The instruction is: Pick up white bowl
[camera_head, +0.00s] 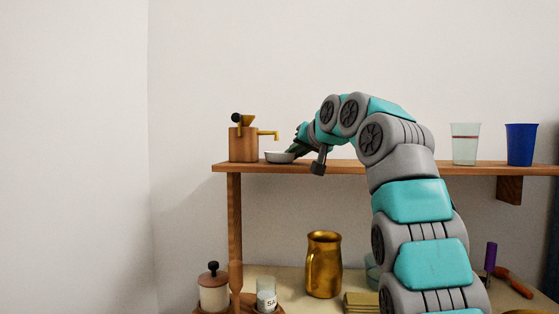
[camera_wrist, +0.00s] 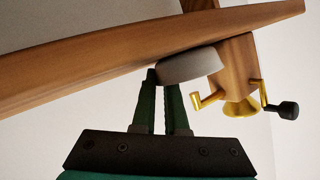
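The white bowl (camera_head: 279,157) sits upright on the wooden shelf near its left end. It also shows in the wrist view (camera_wrist: 190,66), just beyond my fingertips. My gripper (camera_head: 297,151) is at the right side of the bowl, low over the shelf. In the wrist view my two dark green fingers (camera_wrist: 163,82) are a little apart, with a narrow gap between them. One fingertip lies at the bowl's near edge and the other overlaps the bowl's side. Whether they touch the rim is hard to see.
A wooden grinder with brass parts (camera_head: 243,143) stands just left of the bowl on the shelf (camera_head: 350,166). A clear glass (camera_head: 465,145) and a blue cup (camera_head: 521,145) stand at the right. A brass pitcher (camera_head: 323,265) and jars are below.

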